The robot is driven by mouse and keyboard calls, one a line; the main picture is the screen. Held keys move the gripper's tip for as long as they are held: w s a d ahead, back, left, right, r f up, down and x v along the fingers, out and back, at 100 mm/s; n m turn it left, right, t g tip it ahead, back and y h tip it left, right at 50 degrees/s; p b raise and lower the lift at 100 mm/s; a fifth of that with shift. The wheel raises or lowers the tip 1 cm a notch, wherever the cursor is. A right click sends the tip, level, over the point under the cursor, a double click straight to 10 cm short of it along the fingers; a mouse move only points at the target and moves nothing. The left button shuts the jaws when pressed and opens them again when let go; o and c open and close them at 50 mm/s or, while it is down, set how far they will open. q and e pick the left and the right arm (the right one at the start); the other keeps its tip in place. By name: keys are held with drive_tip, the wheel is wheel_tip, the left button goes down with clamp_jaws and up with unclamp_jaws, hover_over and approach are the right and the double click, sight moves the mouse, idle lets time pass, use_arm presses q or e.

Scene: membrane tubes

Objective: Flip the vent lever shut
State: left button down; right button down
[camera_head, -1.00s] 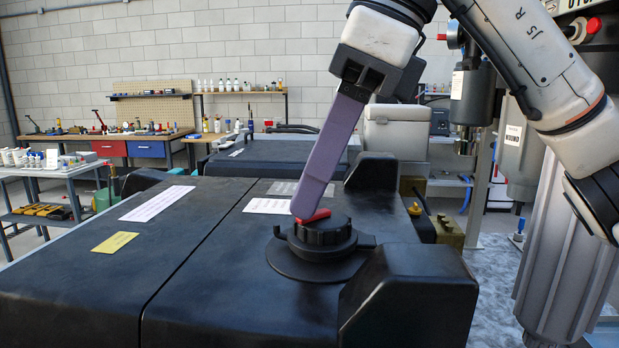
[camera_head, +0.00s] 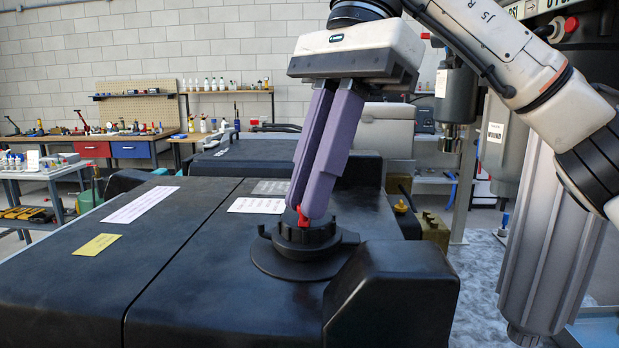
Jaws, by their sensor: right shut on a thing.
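The red vent lever (camera_head: 303,217) sits on top of a round black cap (camera_head: 303,236) on the black housing. My right gripper (camera_head: 306,212) comes down from above with its two long purple fingers tilted, tips at the lever. It is shut on the lever, and the fingers hide most of it; only a small red part shows between and below the tips. My left gripper is out of view.
A black raised block (camera_head: 392,290) stands close to the cap at front right, and another dark block stands behind it. White labels (camera_head: 257,205) and a yellow label (camera_head: 97,244) lie on the flat housing top, which is otherwise clear to the left.

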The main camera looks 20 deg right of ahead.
idle(0.4)
drive_tip(key=c, duration=1.8)
unclamp_jaws()
drive_tip(key=shift+d, duration=0.1)
drive_tip(key=shift+v, duration=3.75)
drive_tip(key=shift+w, duration=0.1)
